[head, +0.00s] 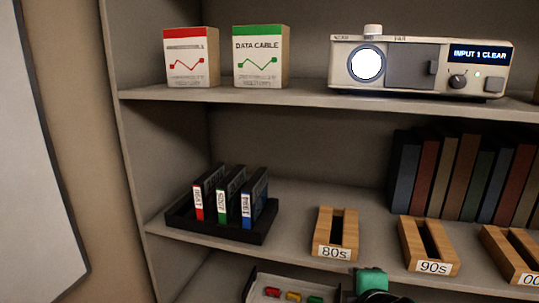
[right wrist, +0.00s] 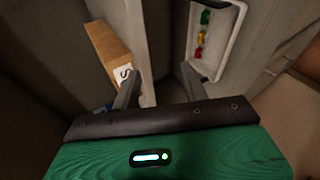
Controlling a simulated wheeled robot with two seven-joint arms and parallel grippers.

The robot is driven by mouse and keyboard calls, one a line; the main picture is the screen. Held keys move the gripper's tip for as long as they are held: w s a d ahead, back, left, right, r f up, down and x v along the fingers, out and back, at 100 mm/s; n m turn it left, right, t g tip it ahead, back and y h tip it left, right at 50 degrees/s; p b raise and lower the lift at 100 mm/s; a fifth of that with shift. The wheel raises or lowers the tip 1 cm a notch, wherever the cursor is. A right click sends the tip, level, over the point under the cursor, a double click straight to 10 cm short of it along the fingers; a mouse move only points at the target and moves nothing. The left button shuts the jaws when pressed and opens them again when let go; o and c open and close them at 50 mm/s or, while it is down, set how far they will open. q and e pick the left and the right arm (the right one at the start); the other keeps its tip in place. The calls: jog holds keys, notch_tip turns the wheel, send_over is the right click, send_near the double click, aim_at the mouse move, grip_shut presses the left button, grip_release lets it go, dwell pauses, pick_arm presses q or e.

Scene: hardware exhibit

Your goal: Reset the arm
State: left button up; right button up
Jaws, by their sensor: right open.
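My right gripper (head: 371,285) shows at the bottom of the head view as a green and dark shape, below the middle shelf and in front of the lower one. In the right wrist view its two grey fingers (right wrist: 160,86) stand apart with nothing between them, so it is open and empty. The green wrist housing with a lit strip fills the bottom of that view. My left gripper is in neither view.
A black tray (head: 180,222) holds cartridges. A pale tray (head: 258,277) with coloured pieces lies lower. A projector-like device (head: 412,78) stands on the top shelf.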

jog(key=s+d+f+m+g, duration=0.35)
jog(key=s+f+m, duration=0.45)
jog(key=s+f, duration=0.5)
jog(key=s+d+f+m+g, duration=0.2)
jog(key=s+f+m+g, duration=0.4)
jog(key=s+f, duration=0.65)
notch_tip(320, 180, down, 36)
jog(key=m, duration=0.1)
jog(key=s+d+f, duration=0.2)
jog(key=s+f, duration=0.7)
jog(key=s+d+f+g+b, duration=0.1)
jog(key=s+f, duration=0.8)
jog(key=shift+s+d+b, duration=0.25)
jog(key=shift+d+b, duration=0.05)
jog(key=shift+d, duration=0.05)
dwell(1.7)
